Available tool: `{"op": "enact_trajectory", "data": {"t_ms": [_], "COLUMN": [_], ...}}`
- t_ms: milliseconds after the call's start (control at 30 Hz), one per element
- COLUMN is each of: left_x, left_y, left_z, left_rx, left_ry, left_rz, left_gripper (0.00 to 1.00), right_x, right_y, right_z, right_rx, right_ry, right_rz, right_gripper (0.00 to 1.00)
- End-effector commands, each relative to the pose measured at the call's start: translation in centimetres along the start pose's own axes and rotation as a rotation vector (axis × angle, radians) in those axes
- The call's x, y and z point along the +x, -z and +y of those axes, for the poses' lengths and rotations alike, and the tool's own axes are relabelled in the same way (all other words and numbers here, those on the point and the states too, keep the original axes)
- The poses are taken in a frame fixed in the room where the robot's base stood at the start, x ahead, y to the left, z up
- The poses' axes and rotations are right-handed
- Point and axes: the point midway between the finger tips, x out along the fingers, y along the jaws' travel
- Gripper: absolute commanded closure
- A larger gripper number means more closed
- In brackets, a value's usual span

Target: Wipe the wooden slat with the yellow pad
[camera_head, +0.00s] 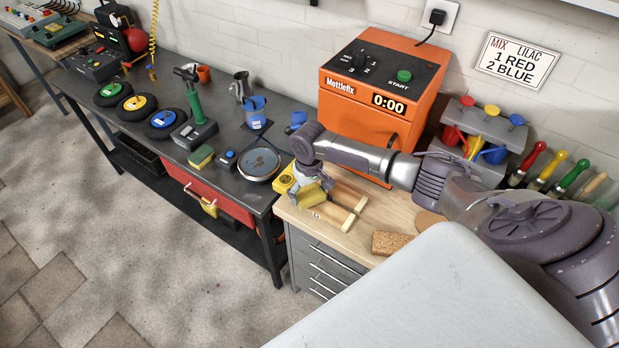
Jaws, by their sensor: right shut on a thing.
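My right gripper (312,180) reaches down over the left part of the light wooden worktop, in front of the orange machine. It is shut on a yellow block (307,196), which looks like the yellow pad; the fingers partly hide it. Two brown wooden bars with pale ends (348,196) lie just right of the gripper, and their left ends are hidden. I cannot tell which is the slat, or whether the block touches it. My left gripper is not in view.
An orange machine (367,105) stands behind the gripper. A yellow round-marked object (285,181) is close on its left. A cork block (390,243) lies at the worktop's front. A yellow-green sponge (201,157) and a round dish (259,162) are on the grey bench.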

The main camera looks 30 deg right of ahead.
Motion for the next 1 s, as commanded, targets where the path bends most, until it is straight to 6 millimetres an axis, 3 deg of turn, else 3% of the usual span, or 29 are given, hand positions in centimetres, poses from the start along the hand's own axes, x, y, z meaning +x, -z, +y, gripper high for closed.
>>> {"op": "enact_trajectory", "data": {"t_ms": [267, 567, 1000], "left_x": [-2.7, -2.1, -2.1], "left_y": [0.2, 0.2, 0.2], "left_z": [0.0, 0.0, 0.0], "left_rx": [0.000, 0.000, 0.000], "left_ry": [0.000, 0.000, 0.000], "left_rz": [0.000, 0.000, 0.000], "left_gripper": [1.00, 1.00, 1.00], "right_x": [-3.2, -5.5, -6.2], "right_y": [0.0, 0.1, 0.0], "right_z": [0.0, 0.1, 0.0], "right_rx": [0.000, 0.001, 0.000], "right_ry": [0.001, 0.000, 0.000], "right_rz": [0.001, 0.003, 0.002], "right_gripper": [0.40, 0.40, 0.40]}}
